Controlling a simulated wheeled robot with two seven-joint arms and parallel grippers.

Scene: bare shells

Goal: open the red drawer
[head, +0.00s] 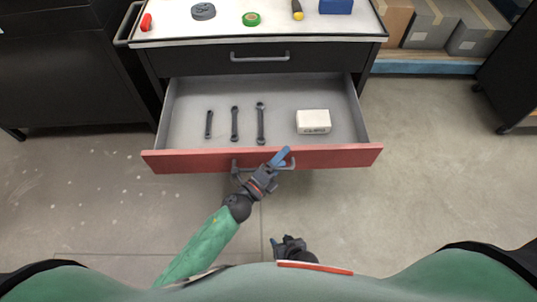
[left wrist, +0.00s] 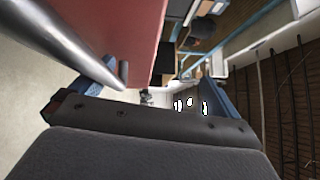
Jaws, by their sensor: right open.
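The red drawer (head: 200,161) is pulled well out of its cabinet, its grey inside showing. Its grey handle (head: 291,164) is on the red front and also shows as a silver bar in the left wrist view (left wrist: 75,40). My left gripper (head: 272,168) is at the handle, with one blue finger by the top edge of the red front. In the left wrist view its fingers are wide apart, and the bar lies by the left finger; I cannot tell whether they touch. My right gripper (head: 279,246) is open and low, apart from the drawer.
Several dark wrenches (head: 235,124) and a white box (head: 313,121) lie in the drawer. A shut black drawer (head: 200,62) is above it. The cabinet top holds a green tape roll (head: 251,19) and other tools. Cardboard boxes (head: 430,25) stand at back right. Floor right of the drawer is clear.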

